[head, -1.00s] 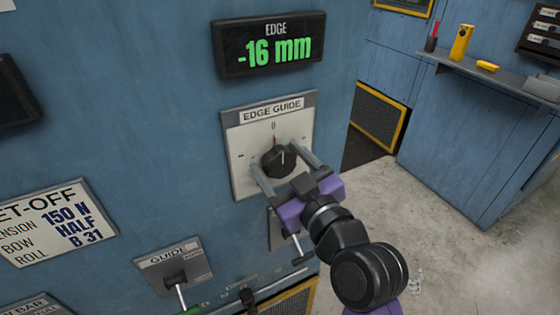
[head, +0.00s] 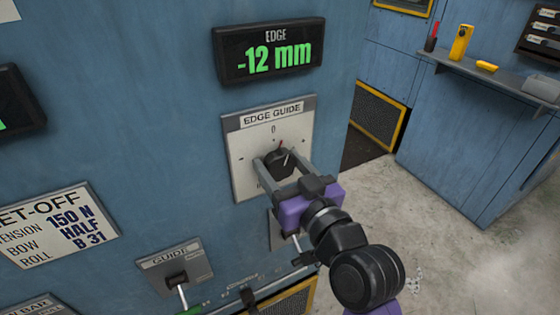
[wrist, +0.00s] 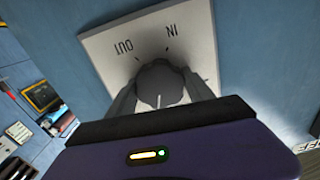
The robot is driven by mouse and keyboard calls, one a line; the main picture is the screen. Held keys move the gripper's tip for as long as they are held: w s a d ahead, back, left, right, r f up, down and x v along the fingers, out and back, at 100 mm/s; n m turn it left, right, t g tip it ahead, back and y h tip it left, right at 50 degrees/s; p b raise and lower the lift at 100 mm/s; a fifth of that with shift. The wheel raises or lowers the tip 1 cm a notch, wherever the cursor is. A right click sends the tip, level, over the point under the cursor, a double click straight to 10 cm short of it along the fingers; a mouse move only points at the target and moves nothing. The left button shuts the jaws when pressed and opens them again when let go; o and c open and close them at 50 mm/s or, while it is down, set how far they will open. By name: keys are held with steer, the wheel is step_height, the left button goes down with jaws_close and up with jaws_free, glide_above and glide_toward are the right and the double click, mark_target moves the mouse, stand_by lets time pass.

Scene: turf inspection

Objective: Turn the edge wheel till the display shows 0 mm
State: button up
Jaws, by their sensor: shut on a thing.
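The edge wheel is a round black knob (head: 279,158) with a pale pointer line, on a white plate (head: 241,175) labelled EDGE GUIDE. Its pointer leans to the right of the 0 mark. My gripper (head: 278,167) has its two grey fingers closed on either side of the knob. In the wrist view the knob (wrist: 160,85) sits between the fingers, with OUT and IN printed on the plate beyond it. The display (head: 270,48) above the plate reads EDGE -12 mm in green.
A GUIDE lever (head: 177,281) on its own small plate is at the lower left of the wheel. A SET-OFF sign (head: 55,222) is further left. A shelf (head: 490,72) with yellow items is at the far right. Open floor lies right of the panel.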

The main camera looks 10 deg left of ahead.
steer(key=m+p, duration=0.2)
steer(key=m, duration=0.3)
steer(key=shift+r+m+p, duration=0.1)
steer(key=shift+m+p, duration=0.2)
steer(key=m+p, duration=0.2)
steer(key=m, duration=0.1)
steer(key=shift+m+p, duration=0.75)
steer(key=shift+m, duration=0.65)
steer(key=o, duration=1.4)
steer(key=shift+d, duration=0.1)
steer(key=shift+c, duration=0.2)
